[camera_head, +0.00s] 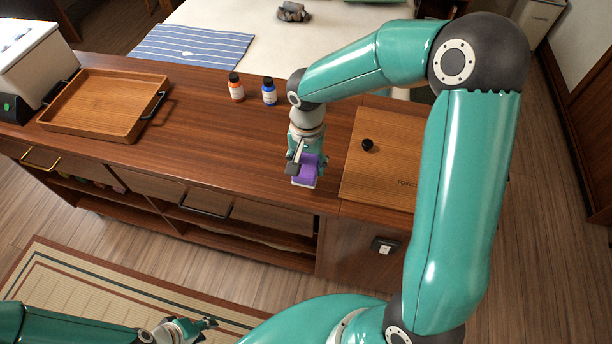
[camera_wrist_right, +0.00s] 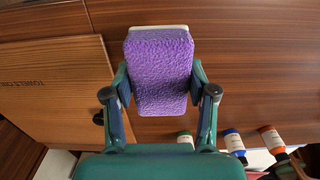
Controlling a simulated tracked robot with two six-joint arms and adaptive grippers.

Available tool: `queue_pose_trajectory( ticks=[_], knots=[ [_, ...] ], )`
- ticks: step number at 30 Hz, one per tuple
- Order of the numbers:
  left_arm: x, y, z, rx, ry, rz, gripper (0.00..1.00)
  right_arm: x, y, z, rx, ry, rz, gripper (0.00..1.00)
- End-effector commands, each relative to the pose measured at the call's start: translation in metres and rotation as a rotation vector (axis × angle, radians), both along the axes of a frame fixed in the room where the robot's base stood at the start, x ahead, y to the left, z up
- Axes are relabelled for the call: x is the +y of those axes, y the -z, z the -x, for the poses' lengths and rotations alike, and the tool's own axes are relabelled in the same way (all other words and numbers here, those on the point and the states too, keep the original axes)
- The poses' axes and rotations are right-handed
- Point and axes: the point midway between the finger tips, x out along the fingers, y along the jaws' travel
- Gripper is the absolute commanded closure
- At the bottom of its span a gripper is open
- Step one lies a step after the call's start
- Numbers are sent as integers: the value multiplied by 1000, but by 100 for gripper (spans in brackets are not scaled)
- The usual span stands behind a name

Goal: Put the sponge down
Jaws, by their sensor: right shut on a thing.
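The sponge (camera_head: 309,167) has a purple face and a white layer, and it is over the wooden counter near its front edge. My right gripper (camera_head: 306,162) is shut on it from above. In the right wrist view the purple sponge (camera_wrist_right: 160,70) sits between the two fingers of the right gripper (camera_wrist_right: 160,92), with a white edge at its far side. I cannot tell whether the sponge touches the counter. My left gripper (camera_head: 205,325) is low at the bottom left, above the floor rug, away from the sponge; whether it is open is unclear.
A wooden tray (camera_head: 105,125) stands at the counter's left. An orange-labelled bottle (camera_head: 236,92) and a blue-labelled bottle (camera_head: 269,96) stand behind the gripper. A wooden lid marked TOWEL (camera_head: 375,185) with a black knob (camera_head: 367,145) lies to the right. Counter between tray and sponge is clear.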

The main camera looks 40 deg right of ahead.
Motion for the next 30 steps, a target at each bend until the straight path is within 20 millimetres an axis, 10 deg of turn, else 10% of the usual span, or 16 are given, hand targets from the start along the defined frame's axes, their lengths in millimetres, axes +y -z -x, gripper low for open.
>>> queue_pose_trajectory(
  ticks=[15, 27, 28, 30],
  knots=[
    [0, -3, 0, 0, 0, 0, 63, 0, 56, 0, 1, -1, 1, 87],
    [0, 1, 0, 0, 0, 0, 63, 0, 62, -1, -2, -2, 1, 87],
    [0, 1, 0, 0, 0, 0, 63, 0, 62, -1, -2, -2, 1, 42],
    [0, -1, 0, 0, 0, 0, 63, 0, 60, -1, -2, -2, 1, 30]
  ],
)
